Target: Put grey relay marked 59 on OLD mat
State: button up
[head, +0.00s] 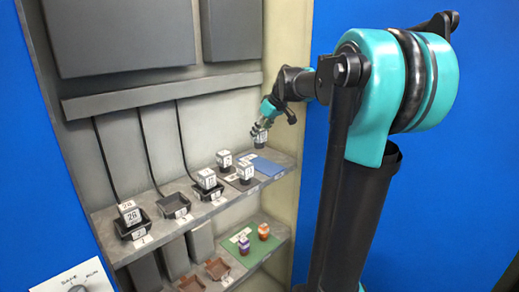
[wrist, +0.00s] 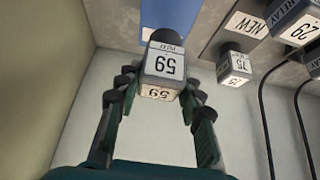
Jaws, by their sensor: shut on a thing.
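A grey relay marked 59 (wrist: 163,64) is between the fingers of my gripper (wrist: 160,95) in the wrist view, its label upside down. In the head view, my gripper (head: 265,118) is shut on this relay (head: 260,135) at the right end of the upper shelf. A blue mat (head: 269,166) lies on the shelf close by and shows at the top of the wrist view (wrist: 178,14). I cannot read the word OLD on it. The relay overlaps the mat's edge in the wrist view; I cannot tell whether it touches the shelf.
Beside the blue mat is a dark area with a NEW label (wrist: 247,25) and relays marked 29 (wrist: 296,25) and 75 (wrist: 234,65). A relay marked 28 (head: 131,214) stands in the left socket. The lower shelf has a green mat (head: 264,248) with small coloured parts.

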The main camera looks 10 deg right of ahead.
aim_at(260, 148)
jog(key=shift+f, duration=3.4)
jog(key=o, duration=1.2)
jog(key=shift+f, duration=0.1)
jog(key=v, duration=1.2)
